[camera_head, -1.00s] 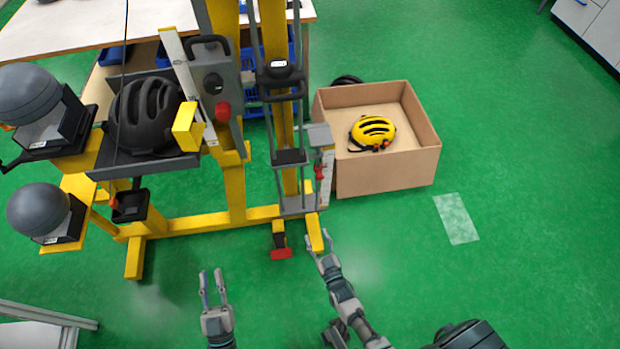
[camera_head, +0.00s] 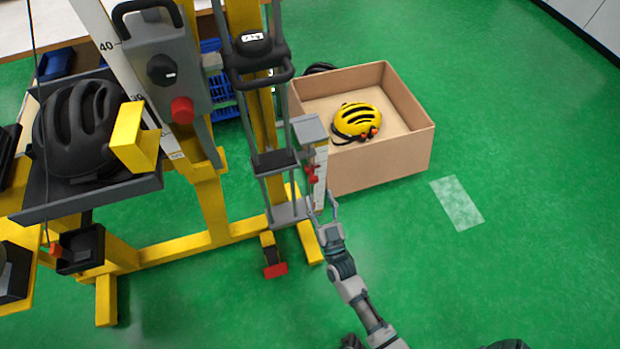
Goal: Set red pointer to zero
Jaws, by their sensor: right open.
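The red pointer (camera_head: 311,173) sits on the upright white scale (camera_head: 321,168) at the lower right of the drop tower (camera_head: 262,110). The scale's marks are too small to read. My right gripper (camera_head: 324,206) is open, its fingers pointing up just below the red pointer, in front of the scale's lower end. In the picture a small gap separates the fingertips from the pointer. I cannot tell how far apart they are in depth. My left gripper is not in view.
A cardboard box (camera_head: 388,158) with a yellow helmet (camera_head: 356,121) stands right of the tower. A black helmet (camera_head: 80,125) rests on a grey shelf at left. A red knob (camera_head: 182,110) is on the grey control box. Yellow frame feet (camera_head: 310,243) stand near my right arm. Green floor at right is free.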

